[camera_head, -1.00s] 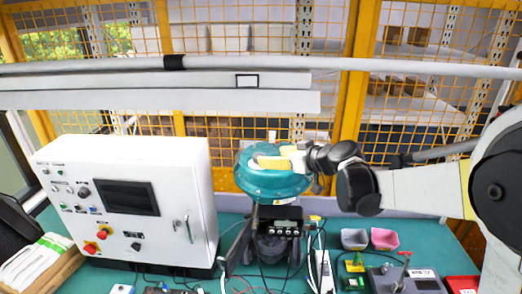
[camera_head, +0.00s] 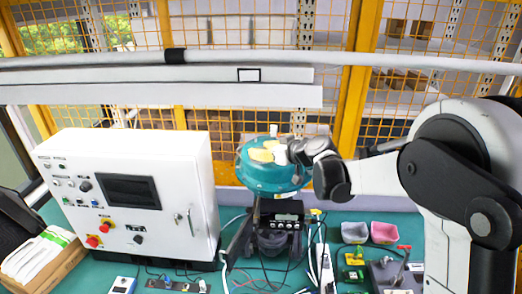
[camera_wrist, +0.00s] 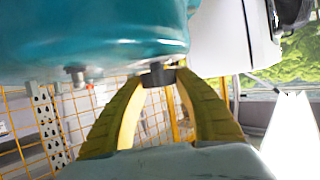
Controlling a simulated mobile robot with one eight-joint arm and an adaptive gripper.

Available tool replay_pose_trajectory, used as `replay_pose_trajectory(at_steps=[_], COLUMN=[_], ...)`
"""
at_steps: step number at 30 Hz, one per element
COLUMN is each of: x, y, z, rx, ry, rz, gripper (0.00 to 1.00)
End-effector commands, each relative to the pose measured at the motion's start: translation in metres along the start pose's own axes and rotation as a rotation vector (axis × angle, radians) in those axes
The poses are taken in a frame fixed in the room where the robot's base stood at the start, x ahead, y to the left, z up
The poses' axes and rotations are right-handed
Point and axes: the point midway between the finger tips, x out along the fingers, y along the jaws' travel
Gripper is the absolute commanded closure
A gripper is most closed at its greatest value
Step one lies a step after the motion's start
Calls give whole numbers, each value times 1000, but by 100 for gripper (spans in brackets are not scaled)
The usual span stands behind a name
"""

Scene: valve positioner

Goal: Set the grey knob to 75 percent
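In the wrist view, a dark grey knob (camera_wrist: 157,76) hangs below the teal housing (camera_wrist: 95,25), right by the tips of my gripper's yellow fingers (camera_wrist: 162,79). One fingertip is at each side of the knob. I cannot tell whether they touch it. In the head view, my gripper (camera_head: 264,153) is in front of the upper part of the teal housing (camera_head: 270,180), with its yellow fingers pointing left. The knob cannot be made out there, and no percent scale is readable in either view.
A white control cabinet (camera_head: 165,165) with a screen and several buttons and knobs stands at the left. A grey bin (camera_head: 354,232) and a pink bin (camera_head: 384,232) sit right of the housing. Cables run across the green bench (camera_head: 225,270). A yellow mesh fence stands behind.

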Motion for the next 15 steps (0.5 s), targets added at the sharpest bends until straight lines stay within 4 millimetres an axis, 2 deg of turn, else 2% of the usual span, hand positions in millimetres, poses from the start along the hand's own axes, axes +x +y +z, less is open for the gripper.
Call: replay_pose_trajectory(at_steps=[8, 15], x=[0, 1], y=[0, -2], z=[0, 1], rx=[3, 32], ry=[0, 1], rz=[7, 81], gripper=[92, 92])
